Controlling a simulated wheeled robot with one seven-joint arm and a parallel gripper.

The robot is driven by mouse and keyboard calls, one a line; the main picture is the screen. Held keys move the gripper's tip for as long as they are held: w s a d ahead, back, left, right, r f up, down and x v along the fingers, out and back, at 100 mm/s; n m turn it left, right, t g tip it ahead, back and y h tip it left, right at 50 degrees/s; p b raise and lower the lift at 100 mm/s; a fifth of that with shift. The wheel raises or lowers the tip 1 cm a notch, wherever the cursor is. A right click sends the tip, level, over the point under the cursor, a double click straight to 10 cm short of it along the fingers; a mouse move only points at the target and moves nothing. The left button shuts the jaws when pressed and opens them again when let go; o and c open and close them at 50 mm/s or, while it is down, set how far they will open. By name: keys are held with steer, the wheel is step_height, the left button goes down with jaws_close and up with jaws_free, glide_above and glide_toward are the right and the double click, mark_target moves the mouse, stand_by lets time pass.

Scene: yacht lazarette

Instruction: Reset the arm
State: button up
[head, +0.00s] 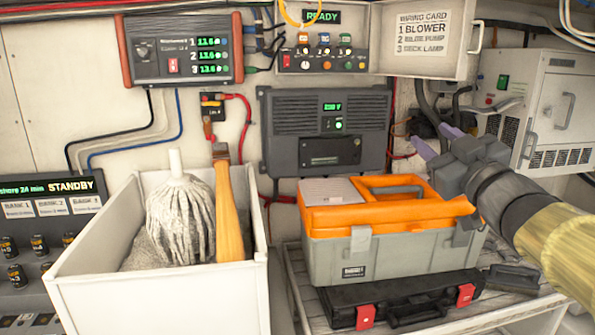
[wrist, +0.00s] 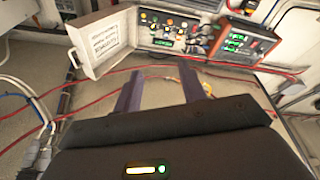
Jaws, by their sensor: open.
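My gripper (head: 433,140) is raised at the right of the head view, just above and beyond the right end of the orange and grey toolbox (head: 385,247). Its two purple fingers are apart with nothing between them. In the wrist view my gripper (wrist: 164,92) points toward the wall panels, and its fingers are spread and empty. My arm reaches in from the right edge of the head view.
A white bin (head: 160,300) with a mop (head: 180,215) stands at the left. A black case (head: 400,300) lies under the toolbox. The open panel door (head: 424,40) and a white wall unit (head: 540,110) are near my gripper. Cables hang along the wall.

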step_height(320, 180, down, 26)
steer(key=a+m+g+h, duration=0.1)
steer(key=m+g+h, duration=0.5)
steer(key=m+g, duration=0.15)
steer(key=s+a+f+g, duration=0.3)
steer(key=s+f+g, duration=0.2)
steer(key=s+f, duration=0.2)
steer(key=s+a+f+g+y, duration=0.1)
steer(key=s+a+f+g, duration=0.3)
steer(key=s+f, duration=0.3)
step_height(320, 180, down, 4)
steer(key=shift+s+f+g, duration=0.1)
steer(key=shift+s+g, duration=0.3)
steer(key=shift+g, duration=0.15)
steer(key=shift+s+a, duration=0.15)
steer(key=shift+a, duration=0.05)
steer(key=shift+d, duration=0.15)
steer(key=shift+c, duration=0.5)
